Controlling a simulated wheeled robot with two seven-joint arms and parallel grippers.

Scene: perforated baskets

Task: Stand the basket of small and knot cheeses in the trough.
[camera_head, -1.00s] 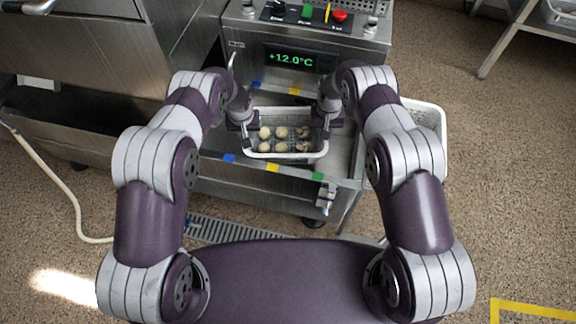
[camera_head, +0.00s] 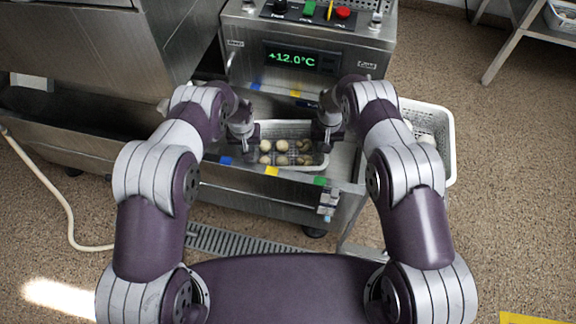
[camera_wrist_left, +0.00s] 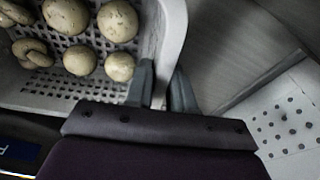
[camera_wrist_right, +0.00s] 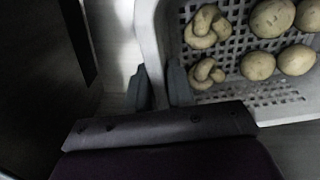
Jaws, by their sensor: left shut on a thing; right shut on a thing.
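The white perforated basket (camera_head: 290,128) holds round small cheeses (camera_head: 282,146) and knot-shaped cheeses (camera_head: 303,146). It sits low inside the steel trough (camera_head: 345,160) below the temperature display; whether its base touches the trough floor I cannot tell. My left gripper (camera_head: 244,143) is shut on the basket's left end wall. That wall (camera_wrist_left: 172,35) shows between the fingers in the left wrist view. My right gripper (camera_head: 330,140) is shut on the opposite end wall, and that wall (camera_wrist_right: 150,40) shows in the right wrist view. The knot cheeses (camera_wrist_right: 203,28) lie near the right gripper.
The trough's front edge carries blue, yellow (camera_head: 271,170) and green tape marks. A control box with a green display (camera_head: 290,59) stands behind. Another white basket (camera_head: 447,140) with pale contents is at the right. A large steel machine (camera_head: 100,50) stands at the left.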

